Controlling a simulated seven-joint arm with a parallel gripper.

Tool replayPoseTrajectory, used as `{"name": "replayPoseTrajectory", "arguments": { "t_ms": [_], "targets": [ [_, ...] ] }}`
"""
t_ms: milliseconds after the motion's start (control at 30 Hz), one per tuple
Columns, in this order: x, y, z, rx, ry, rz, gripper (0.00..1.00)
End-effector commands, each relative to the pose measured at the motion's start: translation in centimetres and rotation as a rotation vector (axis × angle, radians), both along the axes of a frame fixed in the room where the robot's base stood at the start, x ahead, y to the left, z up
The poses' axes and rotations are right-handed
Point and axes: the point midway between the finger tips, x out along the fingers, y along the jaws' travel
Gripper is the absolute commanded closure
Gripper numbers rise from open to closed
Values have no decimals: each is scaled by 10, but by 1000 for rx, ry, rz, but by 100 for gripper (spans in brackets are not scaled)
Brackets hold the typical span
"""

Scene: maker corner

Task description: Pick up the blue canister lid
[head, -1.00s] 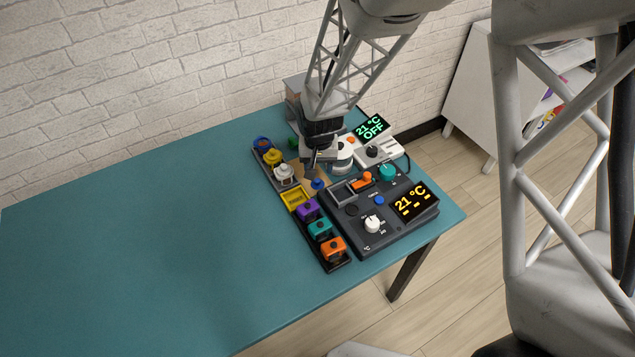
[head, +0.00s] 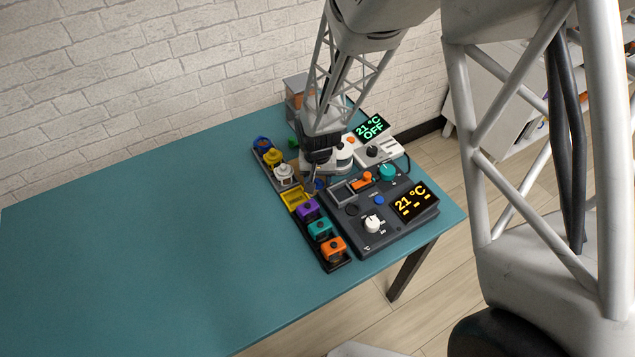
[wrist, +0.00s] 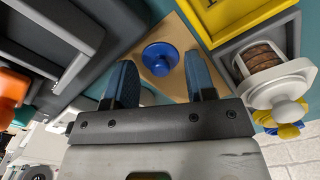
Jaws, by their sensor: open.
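The blue canister lid (wrist: 160,60), a round disc with a knob, lies on a tan board in the wrist view. It stands apart from the canisters. In the head view the lid (head: 319,185) is partly covered by my gripper (head: 311,180). My gripper is open and empty; in the wrist view its fingertips (wrist: 162,78) lie to either side of the lid, with clear gaps. I cannot tell how far above the lid they are.
A white-lidded canister (wrist: 276,82) is near one finger. The left tabletop (head: 120,260) is clear.

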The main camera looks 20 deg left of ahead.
Motion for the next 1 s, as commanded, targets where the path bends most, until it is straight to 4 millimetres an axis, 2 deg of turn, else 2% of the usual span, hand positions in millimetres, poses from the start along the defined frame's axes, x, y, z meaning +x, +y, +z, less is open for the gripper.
{"name": "replayPoseTrajectory", "arguments": {
  "t_ms": [167,667,767,1000],
  "targets": [
    [0,0,-6,0,-1,0,50],
    [0,0,-6,0,-1,0,50],
    [0,0,-6,0,-1,0,62],
    [0,0,-6,0,-1,0,99]
  ]
}}
